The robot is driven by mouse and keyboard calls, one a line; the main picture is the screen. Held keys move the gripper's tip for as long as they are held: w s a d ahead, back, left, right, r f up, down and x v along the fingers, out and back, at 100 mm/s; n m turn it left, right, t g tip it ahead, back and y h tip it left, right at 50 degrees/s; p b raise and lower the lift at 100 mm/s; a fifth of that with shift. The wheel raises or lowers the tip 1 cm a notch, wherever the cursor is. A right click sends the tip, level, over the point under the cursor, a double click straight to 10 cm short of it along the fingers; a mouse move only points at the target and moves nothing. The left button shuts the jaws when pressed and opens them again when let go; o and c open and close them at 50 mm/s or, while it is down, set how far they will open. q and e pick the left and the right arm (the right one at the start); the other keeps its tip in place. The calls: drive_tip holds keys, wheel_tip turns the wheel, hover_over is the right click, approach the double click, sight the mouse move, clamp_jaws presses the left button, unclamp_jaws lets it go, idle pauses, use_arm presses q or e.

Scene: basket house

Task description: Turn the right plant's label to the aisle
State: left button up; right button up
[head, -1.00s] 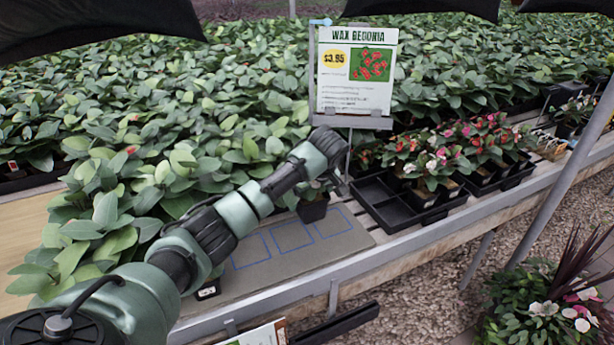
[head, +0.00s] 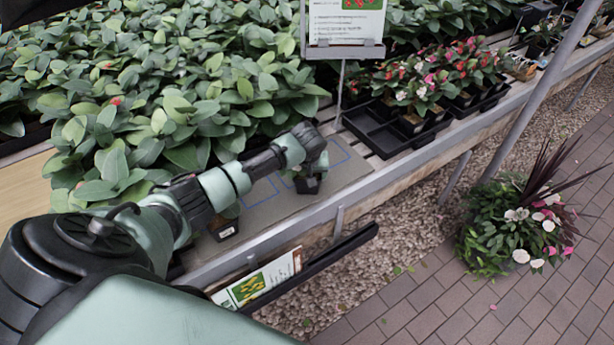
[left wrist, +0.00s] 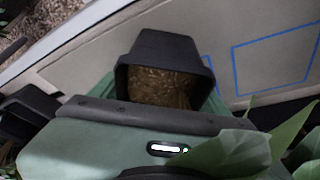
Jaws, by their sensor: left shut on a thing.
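A small black plant pot (head: 308,185) is at my left gripper (head: 313,165) in the head view, near the front edge of a grey board with blue outlines. The gripper is shut on it and hides most of its top. In the left wrist view the pot (left wrist: 165,62) shows a dark wall and brown soil; no label is visible on it there. I cannot tell whether it touches the board. Another black pot (head: 224,229) with a small white label facing the aisle stands left on the board, partly behind my arm. My right gripper is not in view.
Dense leafy plants (head: 190,80) fill the bench behind. A black tray (head: 385,130) with flowering pots stands to the right. A sign stand (head: 345,50) rises behind the board. A metal rail (head: 400,165) edges the bench. A planter (head: 520,225) stands on the paved aisle.

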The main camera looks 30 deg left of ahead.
use_arm(q)
drive_tip(key=shift+w+d+f+m+h+b, duration=0.1)
drive_tip(key=shift+m+h+b, duration=0.4)
drive_tip(key=shift+m+b, duration=0.6)
drive_tip(key=shift+m+t, duration=0.3)
drive_tip(key=shift+m, duration=0.1)
drive_tip(key=shift+d+m+h+b, duration=0.1)
drive_tip(key=shift+m+h+b, duration=0.3)
drive_tip(key=shift+m+b, duration=0.65)
drive_tip(key=shift+b, duration=0.35)
drive_tip(key=shift+d+r+m+h+p, duration=0.1)
drive_tip(key=shift+r+m+h+p, duration=0.25)
drive_tip(key=shift+m+p, duration=0.35)
drive_tip(key=shift+d+f+m+h, duration=0.1)
drive_tip(key=shift+m+h, duration=0.35)
drive_tip(key=shift+m, duration=0.7)
drive_tip(key=shift+d+m+h+b, duration=0.15)
drive_tip(key=shift+m+h+b, duration=0.25)
drive_tip(key=shift+m, duration=0.7)
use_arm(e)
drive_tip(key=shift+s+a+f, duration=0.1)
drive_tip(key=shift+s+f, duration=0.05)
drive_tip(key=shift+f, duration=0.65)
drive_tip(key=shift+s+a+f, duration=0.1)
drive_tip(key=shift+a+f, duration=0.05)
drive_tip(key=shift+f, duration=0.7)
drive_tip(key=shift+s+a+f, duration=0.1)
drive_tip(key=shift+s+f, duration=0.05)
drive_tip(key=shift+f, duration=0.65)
